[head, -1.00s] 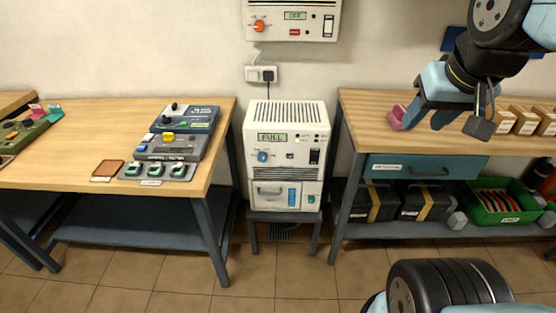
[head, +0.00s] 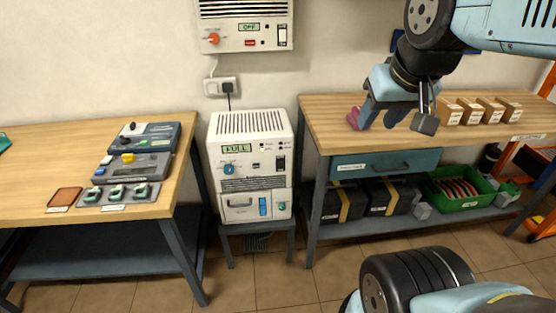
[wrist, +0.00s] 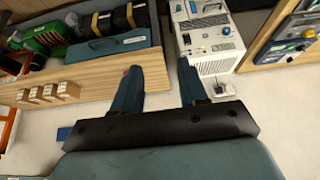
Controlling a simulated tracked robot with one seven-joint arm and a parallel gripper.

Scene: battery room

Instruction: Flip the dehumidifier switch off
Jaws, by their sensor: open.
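The dehumidifier is probably the white unit (head: 250,180) on a small stand between the two benches. Its front has a green display reading FULL (head: 237,148), a blue knob (head: 229,170) and a dark rocker switch (head: 281,163); the switch's position is too small to read. The unit also shows upside down in the wrist view (wrist: 208,40). My gripper (head: 378,123) is open and empty, in front of the right bench in the head view, right of the unit and apart from it. In the wrist view its two fingers (wrist: 160,70) are spread with nothing between them.
A similar white wall unit (head: 245,25) above has an OFF display, a red-orange knob and a light rocker. A plug and socket (head: 222,87) sit below it. The left bench (head: 45,160) holds control panels; the right bench (head: 320,110) holds small boxes. Floor before the stand is clear.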

